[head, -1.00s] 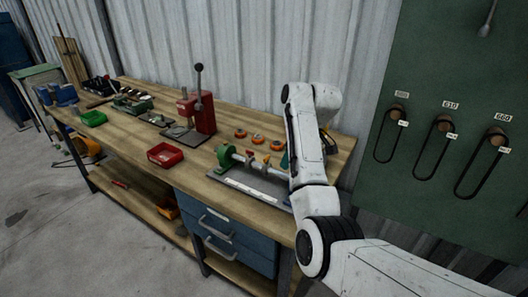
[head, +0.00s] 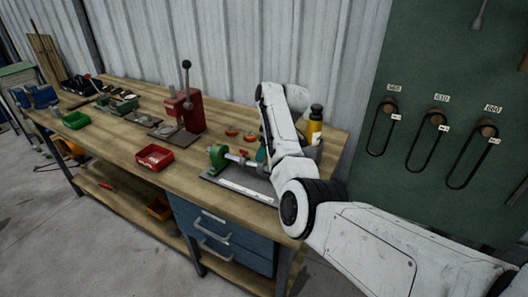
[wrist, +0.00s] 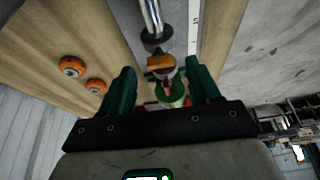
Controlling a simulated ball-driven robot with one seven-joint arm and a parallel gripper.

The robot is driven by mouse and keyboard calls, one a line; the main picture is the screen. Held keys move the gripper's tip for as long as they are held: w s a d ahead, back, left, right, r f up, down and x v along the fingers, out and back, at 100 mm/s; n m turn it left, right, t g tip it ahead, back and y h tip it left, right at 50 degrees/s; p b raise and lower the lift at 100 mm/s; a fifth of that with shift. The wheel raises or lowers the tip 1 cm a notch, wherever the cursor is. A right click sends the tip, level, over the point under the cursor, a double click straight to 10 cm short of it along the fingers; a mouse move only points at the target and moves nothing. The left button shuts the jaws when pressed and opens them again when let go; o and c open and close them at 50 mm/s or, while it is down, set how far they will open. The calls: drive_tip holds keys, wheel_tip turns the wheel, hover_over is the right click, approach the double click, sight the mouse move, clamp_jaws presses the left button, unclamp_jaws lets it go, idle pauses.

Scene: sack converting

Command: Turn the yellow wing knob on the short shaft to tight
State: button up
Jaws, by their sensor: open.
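The yellow wing knob (wrist: 160,62) shows in the wrist view on the metal shaft (wrist: 151,14), below a dark collar (wrist: 156,38). My gripper (wrist: 163,72) is open, with one green finger on each side of the knob and gaps between. A green round part (wrist: 173,99) with something red by it lies beyond, partly hidden by my gripper. In the head view the shaft fixture with its green stand (head: 217,155) is on the bench; my arm hides much of its right end, and the knob is too small to tell there.
Orange-and-black round pieces (head: 231,131) lie behind the fixture. A red tray (head: 154,156) and a red lever press (head: 185,110) stand to its left. A yellow bottle (head: 314,130) stands right behind my arm. The wooden bench (head: 120,135) has bare patches between.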

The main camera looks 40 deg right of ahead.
drive_tip(key=shift+x, duration=0.95)
drive_tip(key=c, duration=1)
drive_tip(key=shift+c, duration=0.3)
